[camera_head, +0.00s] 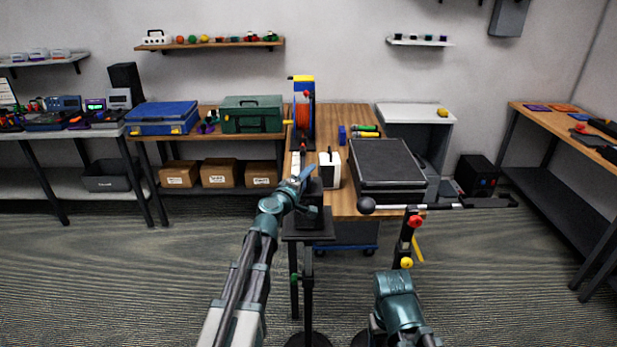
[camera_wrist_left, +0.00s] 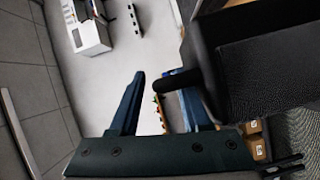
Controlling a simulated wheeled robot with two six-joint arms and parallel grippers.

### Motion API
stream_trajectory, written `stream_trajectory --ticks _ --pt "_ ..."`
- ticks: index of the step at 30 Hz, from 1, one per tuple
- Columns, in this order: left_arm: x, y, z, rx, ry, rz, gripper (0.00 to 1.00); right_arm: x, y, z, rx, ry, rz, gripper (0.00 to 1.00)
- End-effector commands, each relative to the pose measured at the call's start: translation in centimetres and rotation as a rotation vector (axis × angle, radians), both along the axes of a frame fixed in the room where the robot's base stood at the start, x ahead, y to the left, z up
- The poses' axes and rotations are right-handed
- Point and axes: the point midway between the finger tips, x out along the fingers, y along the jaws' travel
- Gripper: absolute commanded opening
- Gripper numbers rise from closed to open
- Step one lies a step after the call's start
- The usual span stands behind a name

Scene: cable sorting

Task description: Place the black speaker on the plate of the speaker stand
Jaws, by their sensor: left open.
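The black speaker (camera_head: 312,208) is a dark upright box on the square black plate (camera_head: 322,236) of the speaker stand (camera_head: 308,285), in the middle of the head view. My left gripper (camera_head: 303,182) is at the speaker's upper left and partly overlaps it. In the left wrist view its two blue fingers (camera_wrist_left: 160,100) are spread apart. The speaker (camera_wrist_left: 275,60) fills the upper right there, with a dark rounded peg (camera_wrist_left: 178,80) reaching across the right finger. The speaker's contact with the plate is too small to confirm. My right gripper is not in view.
Behind the stand is a wooden table (camera_head: 350,118) with a blue reel holder (camera_head: 303,115), a white box (camera_head: 330,168) and a dark grey case (camera_head: 387,165). A black boom with a ball end (camera_head: 367,205) crosses to the right. Grey floor (camera_head: 500,270) is open at the right.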

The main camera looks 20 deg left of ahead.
Motion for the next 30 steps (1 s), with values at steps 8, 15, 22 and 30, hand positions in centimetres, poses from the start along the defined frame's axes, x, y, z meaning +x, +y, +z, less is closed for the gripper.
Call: stream_trajectory --ticks 8,15,22,30 --pt "-3.9 0.6 0.6 0.0 0.001 0.002 0.47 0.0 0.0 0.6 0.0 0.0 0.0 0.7" --pt "-8.6 1.5 0.9 -0.001 0.001 0.001 0.47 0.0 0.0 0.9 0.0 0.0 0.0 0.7" --pt "-11.2 2.0 1.1 0.0 0.001 0.0 0.47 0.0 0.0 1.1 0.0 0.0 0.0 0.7" --pt "-11.8 2.2 1.1 0.0 0.001 -0.001 0.47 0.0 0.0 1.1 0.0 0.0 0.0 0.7"
